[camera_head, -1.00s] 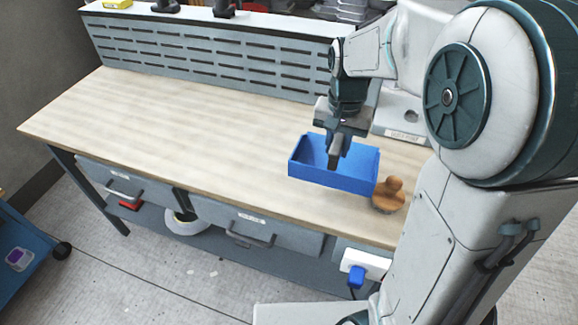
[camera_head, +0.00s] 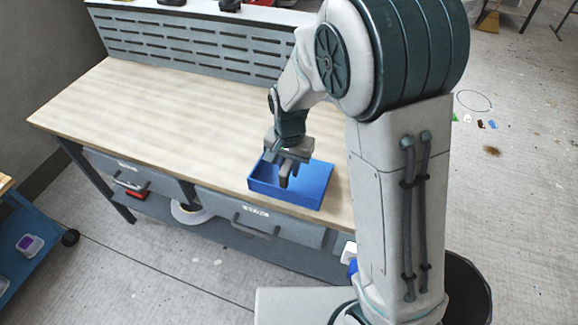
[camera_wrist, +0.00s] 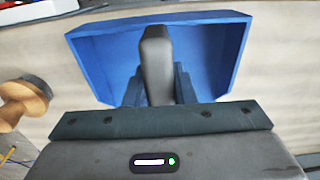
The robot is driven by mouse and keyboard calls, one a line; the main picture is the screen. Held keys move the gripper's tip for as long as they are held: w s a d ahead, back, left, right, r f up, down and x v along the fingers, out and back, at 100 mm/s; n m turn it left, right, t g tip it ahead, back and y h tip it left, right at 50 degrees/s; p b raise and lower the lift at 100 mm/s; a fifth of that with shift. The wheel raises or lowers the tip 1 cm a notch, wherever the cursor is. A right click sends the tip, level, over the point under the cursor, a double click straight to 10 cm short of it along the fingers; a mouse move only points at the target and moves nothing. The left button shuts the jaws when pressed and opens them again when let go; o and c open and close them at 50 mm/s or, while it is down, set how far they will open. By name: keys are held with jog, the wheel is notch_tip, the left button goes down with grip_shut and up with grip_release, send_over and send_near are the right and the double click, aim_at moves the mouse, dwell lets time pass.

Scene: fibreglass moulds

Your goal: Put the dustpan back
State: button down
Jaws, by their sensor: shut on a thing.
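A blue open-topped, tray-like thing with raised walls, apparently the dustpan (camera_head: 318,184), is at the front edge of the workbench, toward its right end. It fills the upper middle of the wrist view (camera_wrist: 92,60). My gripper (camera_head: 286,178) reaches down into it from above and is shut on it.
The wooden workbench top (camera_head: 150,110) is clear to the left, with a slotted grey panel (camera_head: 190,45) behind. A round wooden knobbed thing (camera_wrist: 22,100) lies left in the wrist view. A blue cart (camera_head: 30,240) stands left. A dark bin (camera_head: 468,290) is beside my base.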

jog(key=shift+f, duration=0.75)
jog(key=shift+f, duration=0.2)
jog(key=c, duration=1.2)
grip_release()
jog(key=shift+r, duration=0.1)
